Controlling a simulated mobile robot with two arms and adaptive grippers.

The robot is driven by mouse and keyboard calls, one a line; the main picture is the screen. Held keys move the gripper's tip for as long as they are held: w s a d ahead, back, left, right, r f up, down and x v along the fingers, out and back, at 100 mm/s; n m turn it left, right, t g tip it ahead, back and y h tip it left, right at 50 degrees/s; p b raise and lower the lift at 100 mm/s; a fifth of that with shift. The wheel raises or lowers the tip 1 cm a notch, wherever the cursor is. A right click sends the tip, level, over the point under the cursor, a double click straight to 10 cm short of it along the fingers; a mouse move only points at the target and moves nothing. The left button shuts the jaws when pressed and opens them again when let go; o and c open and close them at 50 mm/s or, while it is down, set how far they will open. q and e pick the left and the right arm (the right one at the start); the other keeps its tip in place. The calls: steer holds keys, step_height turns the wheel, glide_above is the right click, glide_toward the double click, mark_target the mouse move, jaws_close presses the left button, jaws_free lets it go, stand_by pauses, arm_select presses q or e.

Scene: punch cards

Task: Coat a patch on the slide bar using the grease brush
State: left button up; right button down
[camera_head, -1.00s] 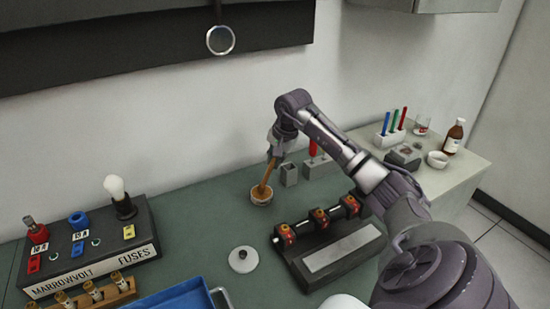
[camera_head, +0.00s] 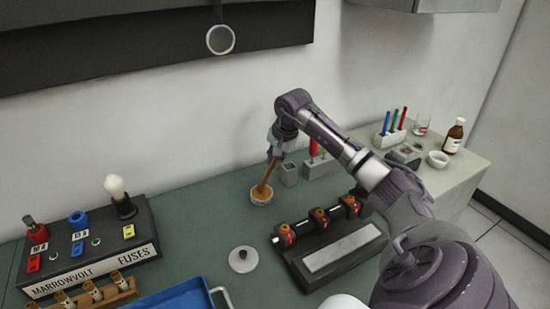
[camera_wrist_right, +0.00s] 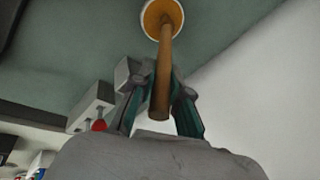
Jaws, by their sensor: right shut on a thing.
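The grease brush (camera_head: 267,174) has a brown wooden handle, and its lower end is in a small round pot (camera_head: 261,196) of orange-brown grease. My right gripper (camera_head: 276,146) is shut on the upper handle, and the brush tilts slightly. In the right wrist view the brush handle (camera_wrist_right: 163,75) runs between the two fingers down into the pot (camera_wrist_right: 162,14). The bristles are hidden in the pot. The slide bar seems to be the pale flat strip (camera_head: 342,249) on the dark block with red-brown fittings, right of the pot. My left gripper is not in view.
A white round lid (camera_head: 243,259) lies in front of the pot. A blue tray (camera_head: 180,298) and the fuse board (camera_head: 90,255) are at left. Green bench top between them is clear.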

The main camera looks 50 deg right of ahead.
steer(key=shift+r+p, duration=2.4)
steer(key=shift+r, duration=1.1)
steer(key=shift+f, duration=0.1)
